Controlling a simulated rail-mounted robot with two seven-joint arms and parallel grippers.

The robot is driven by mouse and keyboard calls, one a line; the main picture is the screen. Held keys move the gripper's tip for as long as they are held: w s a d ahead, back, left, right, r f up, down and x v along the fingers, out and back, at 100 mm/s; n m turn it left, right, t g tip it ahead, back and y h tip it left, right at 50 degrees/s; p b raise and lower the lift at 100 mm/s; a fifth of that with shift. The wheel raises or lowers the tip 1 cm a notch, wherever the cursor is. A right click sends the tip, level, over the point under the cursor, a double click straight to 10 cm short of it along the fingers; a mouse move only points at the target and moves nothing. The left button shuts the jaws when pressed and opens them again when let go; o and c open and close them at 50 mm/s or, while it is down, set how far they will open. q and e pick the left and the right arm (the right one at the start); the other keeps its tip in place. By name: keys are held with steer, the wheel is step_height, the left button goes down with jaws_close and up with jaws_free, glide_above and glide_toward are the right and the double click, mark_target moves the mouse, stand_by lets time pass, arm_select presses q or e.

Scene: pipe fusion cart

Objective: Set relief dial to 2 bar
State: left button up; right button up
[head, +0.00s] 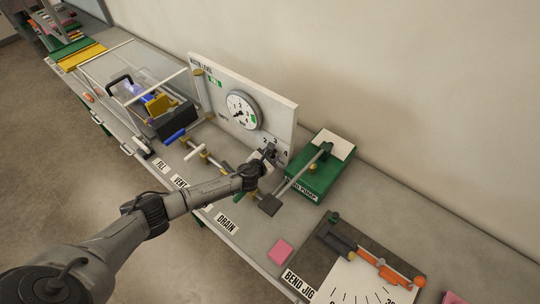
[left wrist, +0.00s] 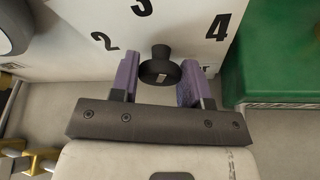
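The relief dial is a black knob (left wrist: 160,70) on the white panel (head: 222,88), with the numbers 2, 3 and 4 printed around it. Its narrow upper part points up, near the 3, in the left wrist view. My left gripper (head: 270,154) is at the panel's lower right; it also shows in the left wrist view (left wrist: 160,76). Its two purple-grey fingers stand on either side of the knob, which nearly fills the gap. I cannot tell whether they press on it. In the head view my gripper mostly hides the knob. My right gripper is not in view.
A round gauge (head: 242,110) is on the panel, left of my left gripper. A green pump (head: 320,165) with a lever stands close on the right. Valves with a white handle (head: 196,152) and a blue handle (head: 174,137) lie left. A pink block (head: 280,252) lies in front.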

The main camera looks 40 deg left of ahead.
arm_select(q)
steer(key=c, duration=0.4)
